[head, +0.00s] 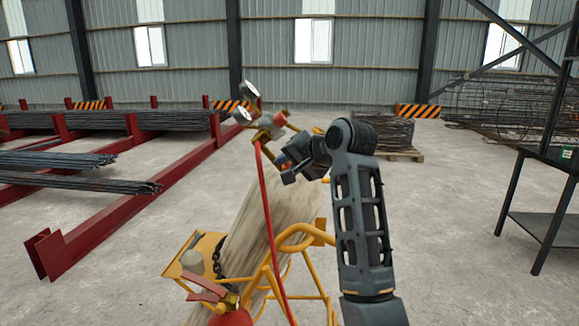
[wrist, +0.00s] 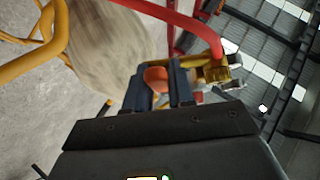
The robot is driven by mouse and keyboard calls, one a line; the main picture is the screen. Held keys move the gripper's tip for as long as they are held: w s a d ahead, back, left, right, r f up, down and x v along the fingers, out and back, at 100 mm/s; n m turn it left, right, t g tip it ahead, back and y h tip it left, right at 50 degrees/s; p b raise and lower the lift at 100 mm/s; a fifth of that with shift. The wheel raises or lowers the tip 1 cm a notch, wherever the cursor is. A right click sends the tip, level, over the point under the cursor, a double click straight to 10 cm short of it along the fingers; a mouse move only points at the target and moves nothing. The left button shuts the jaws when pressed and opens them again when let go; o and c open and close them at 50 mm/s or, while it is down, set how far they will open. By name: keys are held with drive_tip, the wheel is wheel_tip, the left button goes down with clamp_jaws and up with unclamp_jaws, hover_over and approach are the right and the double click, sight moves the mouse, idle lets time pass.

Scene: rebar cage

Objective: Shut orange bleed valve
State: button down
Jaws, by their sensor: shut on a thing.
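The orange bleed valve (wrist: 155,76) shows in the wrist view as a rounded orange knob between the two dark fingers of my gripper (wrist: 160,82). My gripper is shut on it, and the fingers hide part of the knob. In the head view my gripper (head: 287,168) reaches in from the right, beside the brass regulator (head: 268,127) with its two round gauges (head: 249,90). The brass fitting also shows in the wrist view (wrist: 214,72), just right of the fingers. The valve's exact angle cannot be told.
A red hose (head: 266,200) hangs from the regulator past a pale cylinder (head: 250,225) on a yellow cart (head: 300,240). A red extinguisher (head: 232,317) stands low in front. Red racks with rebar (head: 110,158) are at left, a dark table (head: 545,225) at right.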

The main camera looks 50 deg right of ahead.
drive_tip(key=shift+w+r+m+g, duration=0.2)
drive_tip(key=shift+m+g, duration=0.1)
drive_tip(key=shift+m, duration=0.2)
drive_tip(key=c, duration=1)
unclamp_jaws()
drive_tip(key=shift+c, duration=0.2)
drive_tip(key=shift+s, duration=0.15)
drive_tip(key=b+v, duration=0.1)
drive_tip(key=v, duration=0.6)
drive_tip(key=shift+s+a, duration=0.2)
drive_tip(key=shift+s+r, duration=0.1)
